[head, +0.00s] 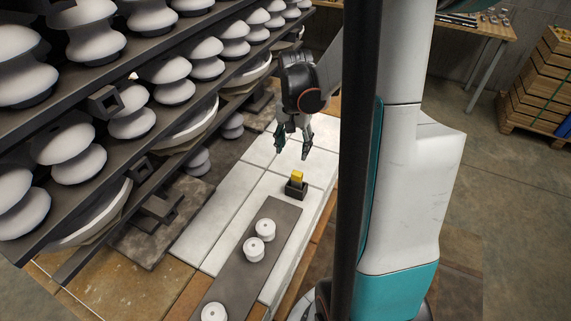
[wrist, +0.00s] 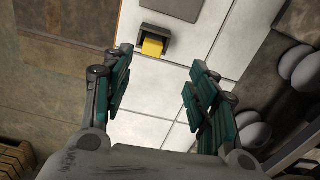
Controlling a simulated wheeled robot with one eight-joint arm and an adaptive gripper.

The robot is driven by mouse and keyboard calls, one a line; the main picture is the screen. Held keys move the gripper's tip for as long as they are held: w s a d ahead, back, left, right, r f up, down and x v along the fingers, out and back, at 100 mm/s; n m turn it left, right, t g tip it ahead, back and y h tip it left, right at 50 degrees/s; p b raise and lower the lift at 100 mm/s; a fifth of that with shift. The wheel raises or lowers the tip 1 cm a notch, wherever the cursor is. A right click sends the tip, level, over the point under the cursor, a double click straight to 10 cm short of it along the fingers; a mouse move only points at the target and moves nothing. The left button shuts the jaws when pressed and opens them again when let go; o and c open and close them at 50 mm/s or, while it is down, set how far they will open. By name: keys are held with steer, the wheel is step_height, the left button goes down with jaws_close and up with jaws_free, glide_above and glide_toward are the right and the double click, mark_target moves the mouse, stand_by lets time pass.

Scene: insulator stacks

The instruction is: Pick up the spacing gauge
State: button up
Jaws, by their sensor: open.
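The spacing gauge appears to be the small yellow block (head: 297,177) standing in a dark holder (head: 296,191) on the white tiles. In the wrist view the yellow block (wrist: 152,47) shows at the top, with the dark holder (wrist: 167,33) around its far side. My gripper (head: 292,149) is open and empty, above the tiles and behind the block in the head view. In the wrist view my gripper (wrist: 161,62) has its fingers spread, with the block beyond the fingertips and nearer the left finger. The block's lower part is hidden in the holder.
A dark shelf rack (head: 200,100) with white insulators runs along the left, close to my arm. A grey strip (head: 275,225) with white spools (head: 253,249) lies in front of the holder. The tiles (head: 262,150) beneath the gripper are clear.

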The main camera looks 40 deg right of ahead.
steer(key=b, duration=0.3)
glide_above(297, 173)
steer(key=shift+m, duration=0.4)
steer(key=f, duration=0.8)
steer(key=shift+a+f, duration=0.1)
steer(key=shift+a, duration=0.15)
steer(key=shift+d+f+b, duration=0.15)
steer(key=shift+f+b, duration=0.5)
steer(key=shift+f, duration=0.95)
steer(key=shift+d+f+b, duration=0.1)
steer(key=shift+f+b, duration=0.55)
steer(key=shift+f, duration=0.95)
steer(key=shift+c, duration=0.3)
steer(key=c, duration=1.1)
